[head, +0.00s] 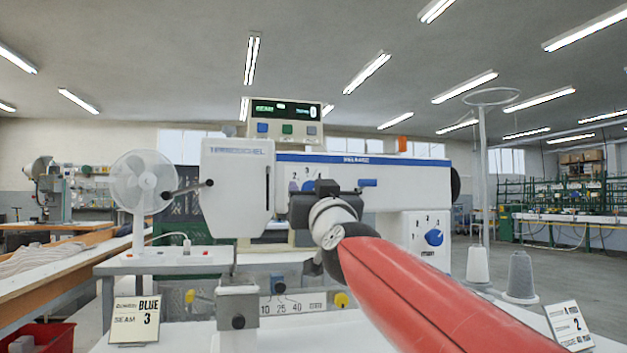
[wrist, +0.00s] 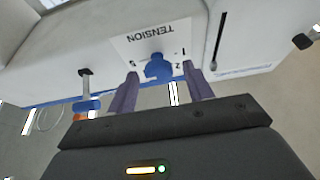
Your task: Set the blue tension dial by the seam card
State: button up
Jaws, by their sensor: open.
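The blue tension dial (wrist: 158,68) sits on a white plate marked TENSION, upside down in the wrist view, on the white sewing machine (head: 420,180). In the head view the dial (head: 308,186) shows only partly, behind my gripper. My gripper (wrist: 160,72) is open, with one finger on each side of the dial; I cannot tell whether they touch it. I cannot read its setting surely. The seam card (head: 135,318) at the lower left reads BLUE and SEAM 3. The display (head: 285,110) on top shows SEAM and a 0.
A second blue dial (head: 434,237) is on the machine's right column. A second card (head: 570,325) showing 2 stands at lower right, near thread cones (head: 521,275). A fan (head: 140,182) stands at left. A lower panel (head: 290,305) has numbers and small knobs.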

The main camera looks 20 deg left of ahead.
jog(key=shift+w+a, duration=0.15)
jog(key=shift+w, duration=0.05)
jog(key=c, duration=0.9)
jog(key=shift+c, duration=0.2)
jog(key=shift+b, duration=0.3)
